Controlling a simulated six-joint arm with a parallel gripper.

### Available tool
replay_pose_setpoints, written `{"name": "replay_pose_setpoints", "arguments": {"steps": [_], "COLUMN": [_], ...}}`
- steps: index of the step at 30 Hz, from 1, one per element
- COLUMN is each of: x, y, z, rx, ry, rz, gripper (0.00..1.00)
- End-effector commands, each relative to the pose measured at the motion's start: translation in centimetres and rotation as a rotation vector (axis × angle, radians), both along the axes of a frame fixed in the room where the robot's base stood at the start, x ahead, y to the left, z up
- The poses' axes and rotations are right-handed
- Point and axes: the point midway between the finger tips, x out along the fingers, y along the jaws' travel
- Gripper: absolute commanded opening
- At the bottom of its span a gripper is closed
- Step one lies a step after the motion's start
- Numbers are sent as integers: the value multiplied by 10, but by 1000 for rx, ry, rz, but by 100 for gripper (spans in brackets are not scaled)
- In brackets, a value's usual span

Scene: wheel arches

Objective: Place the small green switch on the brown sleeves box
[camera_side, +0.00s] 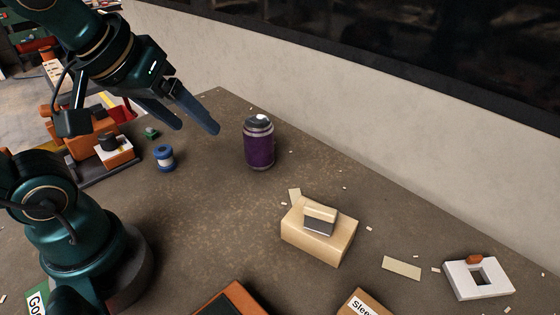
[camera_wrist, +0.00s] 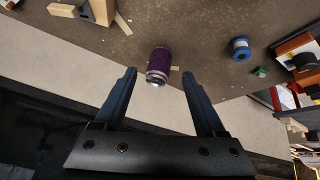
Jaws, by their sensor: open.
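The small green switch (camera_side: 151,133) lies on the table left of centre in the side view, behind a blue spool. It also shows in the wrist view (camera_wrist: 261,72) at the right. The brown sleeves box (camera_side: 364,303) is at the bottom edge of the side view, partly cut off, with a white label starting "Slee". My gripper (camera_side: 196,130) is open and empty in the air, above the table's far edge. In the wrist view its fingers (camera_wrist: 163,75) point toward the purple jar, away from the switch.
A purple jar (camera_side: 259,146) stands right of my gripper. A blue spool (camera_side: 164,158) stands near the switch. A tan block (camera_side: 318,246) with a grey-and-cream piece on top and a white square frame (camera_side: 478,279) are on the right. An orange machine (camera_side: 88,140) stands at left.

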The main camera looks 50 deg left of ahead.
Motion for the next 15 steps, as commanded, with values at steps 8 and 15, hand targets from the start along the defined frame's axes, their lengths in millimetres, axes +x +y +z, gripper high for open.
{"name": "replay_pose_setpoints", "arguments": {"steps": [8, 15], "x": [55, 91], "y": [64, 151], "z": [15, -2], "rx": [-72, -105], "ry": [-5, -2], "rz": [475, 917], "gripper": [72, 72]}}
